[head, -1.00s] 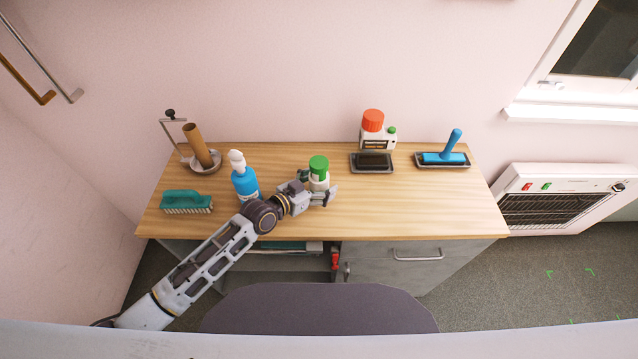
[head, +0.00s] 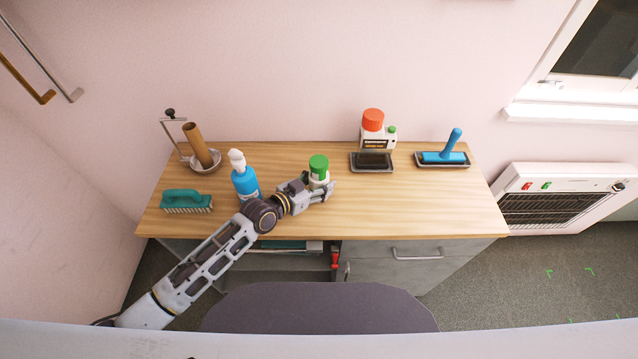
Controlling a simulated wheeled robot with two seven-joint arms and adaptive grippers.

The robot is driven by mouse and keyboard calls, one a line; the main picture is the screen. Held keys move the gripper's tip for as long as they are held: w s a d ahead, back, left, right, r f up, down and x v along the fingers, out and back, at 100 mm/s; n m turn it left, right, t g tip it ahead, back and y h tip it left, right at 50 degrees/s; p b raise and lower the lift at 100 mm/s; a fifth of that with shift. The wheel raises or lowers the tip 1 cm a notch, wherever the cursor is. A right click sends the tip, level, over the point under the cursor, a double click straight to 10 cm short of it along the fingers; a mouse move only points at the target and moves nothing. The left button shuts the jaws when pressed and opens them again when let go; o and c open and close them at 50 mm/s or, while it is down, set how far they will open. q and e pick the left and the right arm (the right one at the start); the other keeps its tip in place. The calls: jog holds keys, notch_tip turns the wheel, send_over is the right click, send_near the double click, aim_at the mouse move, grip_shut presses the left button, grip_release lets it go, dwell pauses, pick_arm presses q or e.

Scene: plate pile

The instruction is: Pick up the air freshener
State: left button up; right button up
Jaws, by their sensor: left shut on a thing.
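The air freshener looks to be the small white can with a green cap (head: 318,163), standing upright near the middle of the wooden desk (head: 400,210). My left gripper (head: 319,187) is at the can's lower body, with fingers on both sides of it, shut on it. The gripper hides the can's lower part, so I cannot tell whether its base touches the desk. My right gripper is not in view.
A blue spray bottle (head: 244,183) stands close to my left forearm. A teal brush (head: 186,200) and a holder with a brown tube (head: 198,147) are at left. A red-capped white bottle (head: 373,128), a dark tray (head: 372,162) and a blue roller (head: 445,157) are at back right.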

aim_at(319, 161)
pick_arm(q)
jog(key=shift+r+b, duration=0.3)
jog(key=shift+r, duration=4.75)
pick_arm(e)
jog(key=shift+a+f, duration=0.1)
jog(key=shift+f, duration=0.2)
pick_arm(q)
jog(key=shift+f, duration=0.1)
jog(key=shift+f+b, duration=1.35)
jog(key=shift+f, duration=2.1)
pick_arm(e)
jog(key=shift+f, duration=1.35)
pick_arm(q)
jog(key=shift+f, duration=0.1)
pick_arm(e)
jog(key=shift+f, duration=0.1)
pick_arm(q)
jog(key=shift+f+b, duration=1.2)
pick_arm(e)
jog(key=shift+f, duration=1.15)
pick_arm(q)
jog(key=shift+f, duration=0.15)
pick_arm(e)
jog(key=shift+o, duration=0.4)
